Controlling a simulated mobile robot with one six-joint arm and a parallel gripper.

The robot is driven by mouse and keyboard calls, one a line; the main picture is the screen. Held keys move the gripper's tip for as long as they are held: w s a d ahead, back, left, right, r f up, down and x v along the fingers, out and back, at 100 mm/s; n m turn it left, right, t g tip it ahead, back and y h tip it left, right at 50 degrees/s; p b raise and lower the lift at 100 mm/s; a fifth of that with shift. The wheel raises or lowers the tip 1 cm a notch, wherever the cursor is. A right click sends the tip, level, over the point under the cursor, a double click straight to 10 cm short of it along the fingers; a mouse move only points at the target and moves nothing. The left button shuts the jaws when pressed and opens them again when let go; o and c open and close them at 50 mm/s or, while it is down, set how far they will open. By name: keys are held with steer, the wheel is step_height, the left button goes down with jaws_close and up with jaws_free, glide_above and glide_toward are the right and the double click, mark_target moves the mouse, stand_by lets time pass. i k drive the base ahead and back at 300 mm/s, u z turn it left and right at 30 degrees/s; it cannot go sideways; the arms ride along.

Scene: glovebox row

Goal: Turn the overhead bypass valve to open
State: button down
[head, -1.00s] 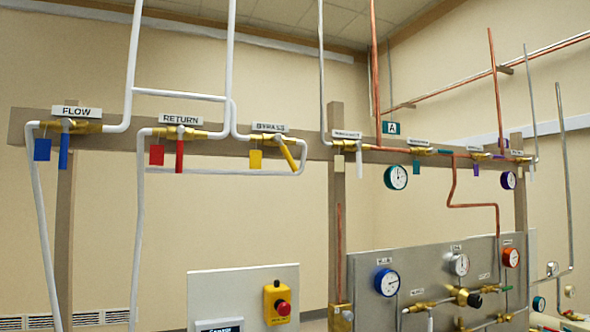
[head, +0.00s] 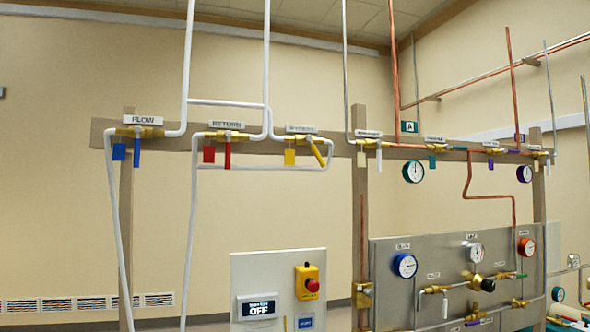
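The bypass valve (head: 301,140) is a brass valve under the BYPASS label (head: 300,129) on the overhead rail. Its yellow handle (head: 317,152) slants down to the right, at an angle to the pipe. A yellow tag (head: 290,157) hangs at its left. To its left are the RETURN valve (head: 226,136) with a red handle hanging down, and the FLOW valve (head: 138,132) with a blue handle hanging down. My gripper is not in the head view.
Below stands a white panel (head: 262,265) with a display reading OFF (head: 257,307) and a yellow box with a red button (head: 309,283). At right is a grey gauge panel (head: 400,250).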

mark_target(308, 138)
steer(key=u, duration=0.1)
steer(key=i, duration=1)
steer(key=u, duration=0.05)
